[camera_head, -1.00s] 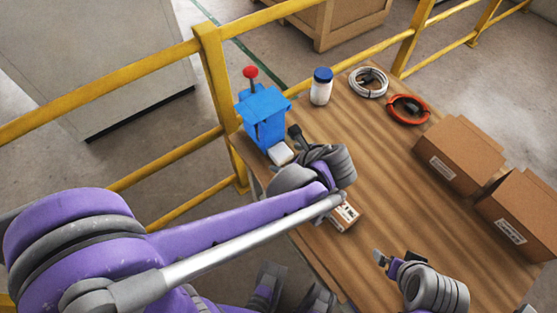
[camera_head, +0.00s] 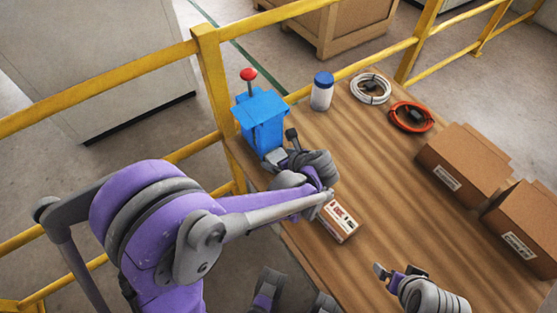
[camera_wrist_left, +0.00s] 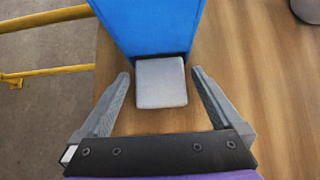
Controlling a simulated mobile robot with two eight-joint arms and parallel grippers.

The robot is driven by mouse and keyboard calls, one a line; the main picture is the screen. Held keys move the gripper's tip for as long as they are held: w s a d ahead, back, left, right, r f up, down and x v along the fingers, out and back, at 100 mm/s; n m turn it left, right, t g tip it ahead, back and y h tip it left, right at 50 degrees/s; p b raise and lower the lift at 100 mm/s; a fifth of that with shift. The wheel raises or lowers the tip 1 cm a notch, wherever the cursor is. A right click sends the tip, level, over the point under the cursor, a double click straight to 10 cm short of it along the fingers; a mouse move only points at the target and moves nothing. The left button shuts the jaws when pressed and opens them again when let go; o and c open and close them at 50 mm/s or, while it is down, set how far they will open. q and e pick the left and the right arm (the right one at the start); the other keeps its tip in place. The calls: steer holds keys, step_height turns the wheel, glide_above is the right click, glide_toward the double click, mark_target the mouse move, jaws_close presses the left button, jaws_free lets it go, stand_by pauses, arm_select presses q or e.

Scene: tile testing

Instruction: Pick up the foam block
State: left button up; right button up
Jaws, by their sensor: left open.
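The foam block (camera_wrist_left: 161,83) is a small pale grey block in the left wrist view, lying on the wooden table against the foot of a blue device (camera_wrist_left: 150,25). My left gripper (camera_wrist_left: 160,74) is open, with one finger on each side of the block and a gap visible on both sides. In the head view the left gripper (camera_head: 283,148) is beside the blue device (camera_head: 262,122), and it mostly hides the block. My right gripper (camera_head: 399,271) appears open and empty over the table's near right part.
A small labelled box (camera_head: 338,222) lies beside my left wrist. The blue device has a red knob (camera_head: 248,74). A blue-capped jar (camera_head: 321,92), a white cable coil (camera_head: 370,88), an orange coil (camera_head: 410,117) and cardboard boxes (camera_head: 465,163) stand farther off. The table's middle is clear.

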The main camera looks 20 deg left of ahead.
arm_select(q)
steer(key=shift+w+a+f, duration=0.1)
steer(key=shift+a+f, duration=0.1)
steer(key=shift+f, duration=0.1)
steer(key=shift+r, duration=0.1)
steer(key=c, duration=1.2)
steer(key=shift+c, duration=0.2)
steer(key=shift+d+r, duration=0.1)
